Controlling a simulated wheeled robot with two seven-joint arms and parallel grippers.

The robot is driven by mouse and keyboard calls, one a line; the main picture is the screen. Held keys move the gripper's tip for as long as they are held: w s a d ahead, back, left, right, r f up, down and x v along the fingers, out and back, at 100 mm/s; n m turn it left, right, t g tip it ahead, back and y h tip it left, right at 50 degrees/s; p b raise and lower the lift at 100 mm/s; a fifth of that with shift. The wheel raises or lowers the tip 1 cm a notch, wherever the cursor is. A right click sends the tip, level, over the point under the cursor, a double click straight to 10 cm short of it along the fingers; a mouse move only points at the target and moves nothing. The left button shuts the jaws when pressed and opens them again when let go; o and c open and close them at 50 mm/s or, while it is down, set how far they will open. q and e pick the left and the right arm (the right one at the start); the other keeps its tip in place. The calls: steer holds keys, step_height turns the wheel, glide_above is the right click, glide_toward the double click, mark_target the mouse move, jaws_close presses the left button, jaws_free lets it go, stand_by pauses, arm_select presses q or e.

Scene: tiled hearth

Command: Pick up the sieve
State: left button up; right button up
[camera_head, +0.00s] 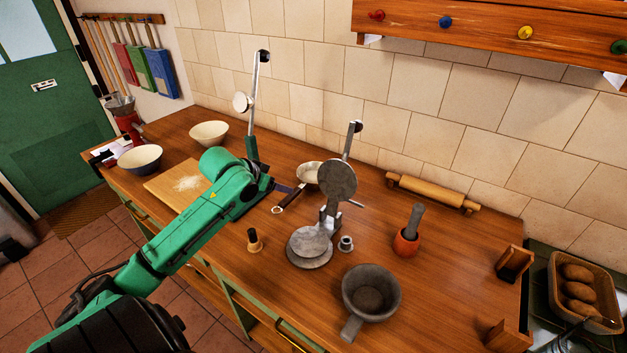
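What looks like the sieve (309,172) is a pale round bowl lying on the wooden counter near the back. Its dark handle (288,198) points toward the front left. The tortilla press's upright plate partly hides the bowl's right side. My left arm reaches in from the left, and its gripper (284,188) is low, close beside the handle. The arm hides part of the gripper, so I cannot tell whether its fingers are open or touching the handle. My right gripper is out of view.
A metal press (310,241) stands in the middle, right of my arm. A grey mortar-like pot (371,290) is at the front. A red mortar with pestle (407,240) and a rolling pin (432,193) are to the right. Bowls (139,158) and a board (166,190) lie left.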

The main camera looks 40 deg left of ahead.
mark_target(295, 190)
arm_select(q)
steer(key=x, duration=0.3)
steer(key=shift+w+f+p, duration=0.1)
steer(key=shift+f+p, duration=0.1)
steer(key=shift+p, duration=0.1)
steer(key=x, duration=0.4)
steer(key=p+x, duration=0.1)
steer(key=x, duration=0.2)
steer(key=shift+a+r, duration=0.15)
steer(key=shift+a, duration=0.15)
steer(key=shift+w+f, duration=0.3)
steer(key=shift+f, duration=0.1)
steer(key=shift+r, duration=0.1)
jaws_close()
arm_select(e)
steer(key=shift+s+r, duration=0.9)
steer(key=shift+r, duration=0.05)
